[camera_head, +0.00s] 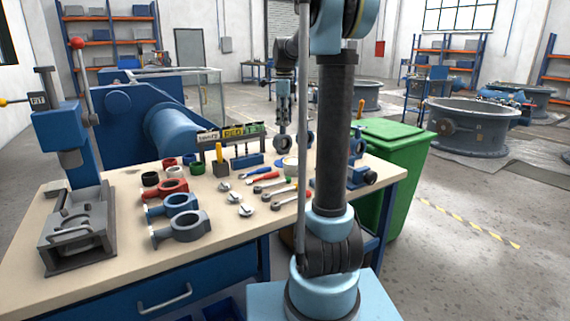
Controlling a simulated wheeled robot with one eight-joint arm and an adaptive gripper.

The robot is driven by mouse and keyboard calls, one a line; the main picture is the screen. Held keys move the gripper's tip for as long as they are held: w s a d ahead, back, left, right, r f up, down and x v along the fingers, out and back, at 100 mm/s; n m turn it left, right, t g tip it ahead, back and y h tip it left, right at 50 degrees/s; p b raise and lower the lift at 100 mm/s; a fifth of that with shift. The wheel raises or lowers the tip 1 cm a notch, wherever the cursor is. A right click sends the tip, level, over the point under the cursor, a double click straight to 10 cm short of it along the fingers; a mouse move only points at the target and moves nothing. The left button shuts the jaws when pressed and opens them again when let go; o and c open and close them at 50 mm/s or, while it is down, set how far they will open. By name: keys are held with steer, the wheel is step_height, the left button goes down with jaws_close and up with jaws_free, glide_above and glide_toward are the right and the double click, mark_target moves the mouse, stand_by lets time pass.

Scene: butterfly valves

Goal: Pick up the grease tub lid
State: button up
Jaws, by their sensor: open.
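My gripper (282,124) hangs fingers-down over the far side of the workbench, small in the head view. Its jaws are open and I see nothing held in them. A pale, round, cream-coloured piece (290,163) lies on the bench below it, partly hidden by my arm. It may be the grease tub lid, but it is too small to tell. Several ring-shaped parts stand at the back left of the bench, among them a red ring (170,163) and a green ring (197,168); none is clearly a grease tub.
The wooden bench (120,262) holds a press (75,230) at left, valve bodies (180,226), and several wrenches and screwdrivers. A sign rack (232,135) stands behind. My arm hides part of the bench's right side. A green bin (400,150) stands beyond the bench's right end.

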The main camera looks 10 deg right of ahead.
steer(key=f, duration=1.1)
steer(key=w+f, duration=0.1)
steer(key=f, duration=0.5)
steer(key=shift+d+f, duration=0.15)
steer(key=shift+f, duration=0.05)
steer(key=c, duration=0.9)
